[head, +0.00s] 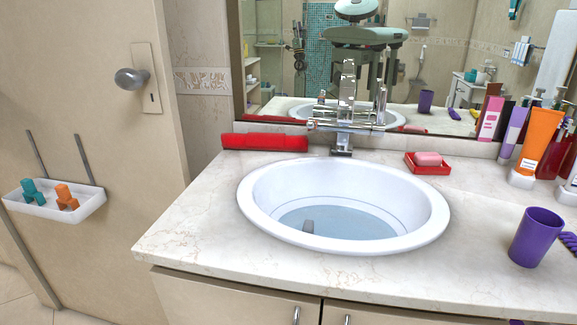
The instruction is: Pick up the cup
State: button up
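A purple cup (534,240) stands upright on the marble counter (190,232), to the right of the sink and near the counter's front edge. Its open top faces up, and nothing is touching it from above. A purple cup shape also shows as a reflection in the mirror (440,60). My gripper is not in view, so its place relative to the cup cannot be told.
The white round sink (262,222) has a chrome faucet (342,120) behind it. A purple item (569,241) lies right of the cup. A red soap dish (428,168), tubes and bottles (540,140) stand behind. The counter between sink and cup is clear.

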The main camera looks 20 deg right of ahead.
aim_at(539, 227)
jog(key=z, duration=2.7)
jog(key=k+j+z, duration=0.45)
jog(key=j+z, duration=0.15)
jog(key=j, duration=0.1)
